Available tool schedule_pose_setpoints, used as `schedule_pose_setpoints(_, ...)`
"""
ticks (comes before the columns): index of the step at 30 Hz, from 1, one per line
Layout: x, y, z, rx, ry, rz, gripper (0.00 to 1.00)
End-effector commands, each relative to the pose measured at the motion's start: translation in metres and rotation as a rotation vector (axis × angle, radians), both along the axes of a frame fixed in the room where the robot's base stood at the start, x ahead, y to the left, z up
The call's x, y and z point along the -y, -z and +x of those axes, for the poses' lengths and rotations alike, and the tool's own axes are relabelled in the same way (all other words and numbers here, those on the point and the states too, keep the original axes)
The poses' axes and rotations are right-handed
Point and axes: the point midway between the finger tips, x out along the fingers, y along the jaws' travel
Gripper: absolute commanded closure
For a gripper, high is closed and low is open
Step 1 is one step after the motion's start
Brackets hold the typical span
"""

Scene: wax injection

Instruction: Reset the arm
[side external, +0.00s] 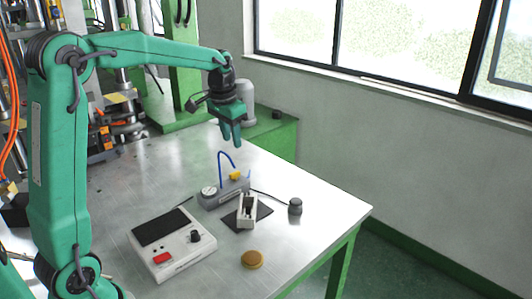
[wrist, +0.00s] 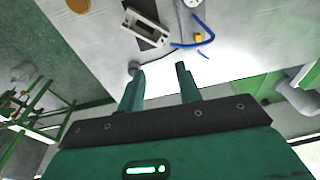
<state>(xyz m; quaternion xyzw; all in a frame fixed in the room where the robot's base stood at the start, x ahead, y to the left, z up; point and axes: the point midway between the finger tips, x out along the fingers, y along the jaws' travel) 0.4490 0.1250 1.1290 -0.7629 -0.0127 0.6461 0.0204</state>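My gripper (side external: 231,138) hangs from my raised arm, high over the back of the metal table (side external: 110,195), fingers pointing down. In the wrist view my gripper (wrist: 160,69) has its two fingers apart with nothing between them. It is clear of every object on the table. The nearest is a grey unit (side external: 223,193) with a round gauge, a yellow part and a blue tube (side external: 220,165); the blue tube also shows in the wrist view (wrist: 205,28).
A white block (side external: 248,210) with a slot stands on a dark mat (side external: 264,212). A white control box (side external: 180,255) with a red button is front left. A small grey cylinder (side external: 295,206) and a golden disc (side external: 252,259) lie near the right edge. Machinery stands behind left.

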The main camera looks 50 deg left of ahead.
Motion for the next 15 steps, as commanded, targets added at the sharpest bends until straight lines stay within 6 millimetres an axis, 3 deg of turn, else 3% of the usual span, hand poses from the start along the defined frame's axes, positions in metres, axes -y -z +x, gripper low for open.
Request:
schedule_pose_setpoints(6, 0.032, -0.022, -0.038, 0.059, 0.001, 0.004, 0.65)
schedule_pose_setpoints(15, 0.068, -0.035, -0.093, 0.138, 0.001, 0.002, 0.65)
